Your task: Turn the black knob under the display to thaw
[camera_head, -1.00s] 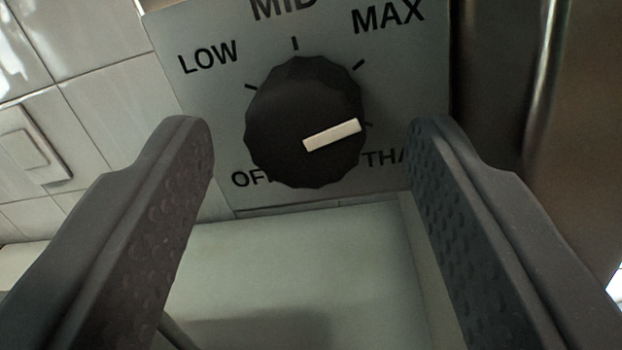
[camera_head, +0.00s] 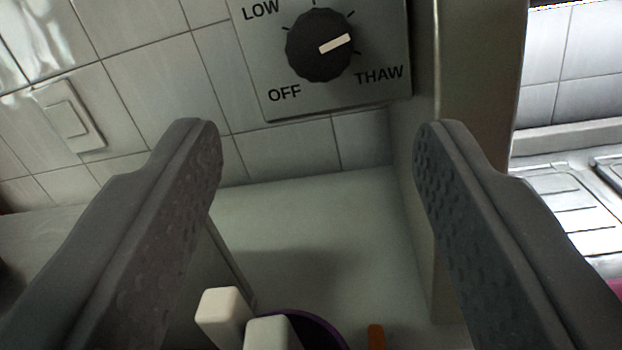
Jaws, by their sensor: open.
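The black knob (camera_head: 320,47) is on a grey panel (camera_head: 385,40) near the top of the view. Its white pointer bar (camera_head: 335,43) points right and slightly up, toward the side with the THAW label (camera_head: 379,76). The OFF label (camera_head: 284,93) is at lower left and LOW (camera_head: 261,10) at upper left; MID and MAX are outside the view. My gripper (camera_head: 318,130) is open and empty. Its fingers are wide apart, below and in front of the panel, and do not touch the knob.
A white tiled wall with a light switch (camera_head: 72,115) is at left. Below are two pale block-shaped ends (camera_head: 222,315), a purple-rimmed round container (camera_head: 315,325) and an orange item (camera_head: 376,337). A metal drainer surface (camera_head: 570,205) is at right.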

